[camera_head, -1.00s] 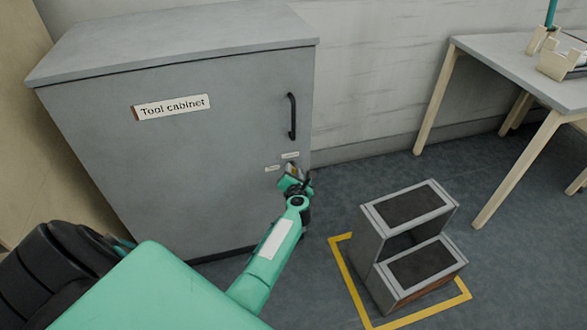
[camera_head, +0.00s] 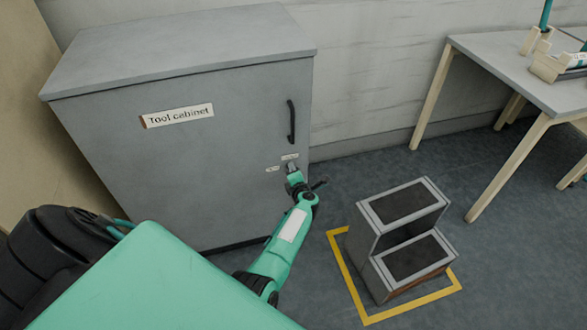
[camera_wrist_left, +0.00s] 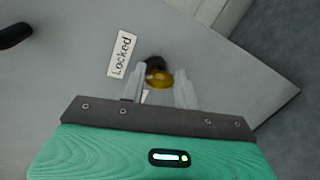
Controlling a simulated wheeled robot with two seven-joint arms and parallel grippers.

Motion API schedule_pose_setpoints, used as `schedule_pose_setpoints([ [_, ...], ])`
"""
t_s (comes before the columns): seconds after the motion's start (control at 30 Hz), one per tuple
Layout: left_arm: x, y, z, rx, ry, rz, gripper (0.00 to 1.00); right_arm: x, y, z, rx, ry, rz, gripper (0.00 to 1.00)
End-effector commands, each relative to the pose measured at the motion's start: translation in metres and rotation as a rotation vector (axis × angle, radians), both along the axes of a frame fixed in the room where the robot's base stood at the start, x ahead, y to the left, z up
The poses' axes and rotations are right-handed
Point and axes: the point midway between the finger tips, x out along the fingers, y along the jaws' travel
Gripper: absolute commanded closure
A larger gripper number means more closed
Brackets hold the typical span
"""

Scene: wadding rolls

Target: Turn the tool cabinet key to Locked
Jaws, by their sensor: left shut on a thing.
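The grey tool cabinet (camera_head: 200,175) stands at the left with its door closed. My left gripper (camera_head: 291,167) is at the lock low on the door's right side, below the black handle (camera_head: 291,121). In the left wrist view its two pale fingers (camera_wrist_left: 159,84) are shut on the brass-coloured key (camera_wrist_left: 158,77), in front of a dark round lock. A "Locked" label (camera_wrist_left: 121,54) shows beside the key. In the head view it is the upper small label (camera_head: 290,157); another small label (camera_head: 272,169) is to the left. The fingers partly hide the key, and its exact angle is unclear.
A grey step stool (camera_head: 400,235) stands on the floor to the right, inside yellow floor tape (camera_head: 345,275). A table (camera_head: 505,75) is at the far right against the wall. Floor between cabinet and stool is clear apart from my arm.

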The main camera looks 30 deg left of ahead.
Motion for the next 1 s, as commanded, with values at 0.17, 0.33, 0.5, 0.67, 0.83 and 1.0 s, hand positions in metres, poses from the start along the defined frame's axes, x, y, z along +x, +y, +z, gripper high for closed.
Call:
schedule_pose_setpoints([
  [0.17,0.001,-0.001,0.001,0.08,0.096,-0.001,0.92,-0.005,-0.001,-0.017,-0.004,0.021,0.0,1.0],
  [0.33,0.001,-0.001,0.0,0.136,0.162,0.0,0.92,-0.007,-0.002,-0.033,-0.007,0.02,0.003,1.0],
  [0.5,0.001,-0.002,0.0,0.17,0.2,-0.001,0.92,-0.009,-0.003,-0.042,-0.008,0.02,0.003,1.0],
  [0.67,0.001,-0.002,-0.001,0.186,0.217,-0.002,0.92,-0.009,-0.004,-0.045,-0.009,0.02,0.004,1.0],
  [0.83,0.001,-0.001,-0.001,0.189,0.221,-0.001,0.92,-0.01,-0.004,-0.047,-0.01,0.021,0.004,1.0],
  [1.0,0.001,-0.001,-0.001,0.188,0.22,-0.001,0.92,-0.01,-0.004,-0.047,-0.01,0.022,0.004,1.0],
])
